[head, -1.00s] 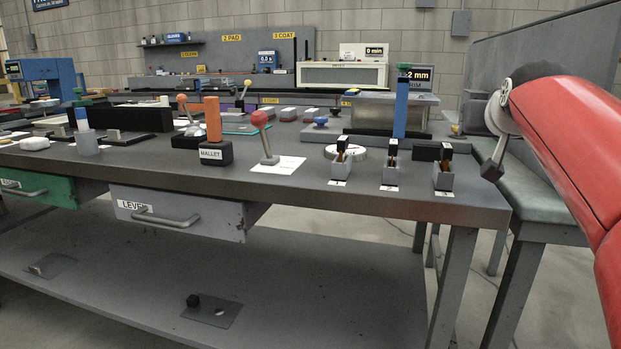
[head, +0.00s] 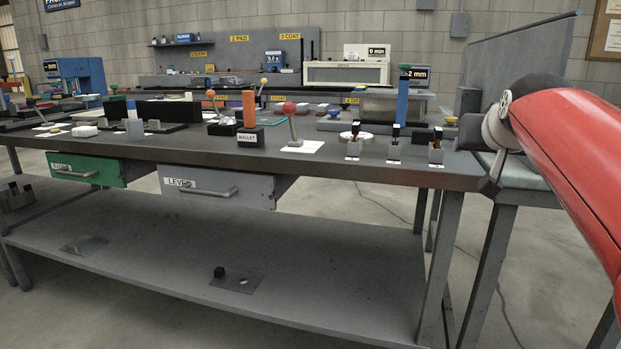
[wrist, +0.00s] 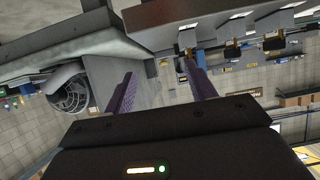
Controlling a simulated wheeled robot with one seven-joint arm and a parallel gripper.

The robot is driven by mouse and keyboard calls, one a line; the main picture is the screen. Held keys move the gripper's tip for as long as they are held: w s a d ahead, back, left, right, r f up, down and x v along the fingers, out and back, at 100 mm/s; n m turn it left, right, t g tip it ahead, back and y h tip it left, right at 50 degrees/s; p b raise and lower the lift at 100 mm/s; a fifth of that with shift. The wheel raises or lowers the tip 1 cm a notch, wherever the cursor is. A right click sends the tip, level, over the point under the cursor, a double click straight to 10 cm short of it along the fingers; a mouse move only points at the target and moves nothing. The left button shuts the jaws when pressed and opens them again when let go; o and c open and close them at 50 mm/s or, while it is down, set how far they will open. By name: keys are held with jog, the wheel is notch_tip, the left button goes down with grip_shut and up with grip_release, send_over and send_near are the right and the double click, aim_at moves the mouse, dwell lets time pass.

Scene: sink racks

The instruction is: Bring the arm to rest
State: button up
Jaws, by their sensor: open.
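My red arm (head: 575,150) is raised at the right side of the head view, in front of the bench's right end. My gripper (wrist: 159,66) shows in the wrist view. Its two purple fingers are spread apart with nothing between them. In the head view I cannot make out the fingers.
The grey workbench (head: 330,160) carries a mallet block (head: 249,133), a red-knobbed lever (head: 291,120) and several small holders near its right front edge. A green drawer (head: 88,170) and a grey drawer (head: 220,187) hang below. A second bench (head: 520,180) stands at the right.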

jog(key=s+a+f+n+g+y+p, duration=0.1)
jog(key=s+a+f, duration=0.3)
jog(key=s+f, duration=0.4)
jog(key=s+a+f+n+g+y+p, duration=0.1)
jog(key=s+a+f+g, duration=0.2)
jog(key=s+a+f, duration=0.2)
jog(key=s+a+f+n+g+y+p, duration=0.1)
jog(key=s+a+f, duration=0.4)
jog(key=s+f, duration=0.7)
jog(key=shift+f+g, duration=0.5)
jog(key=shift+g, duration=0.4)
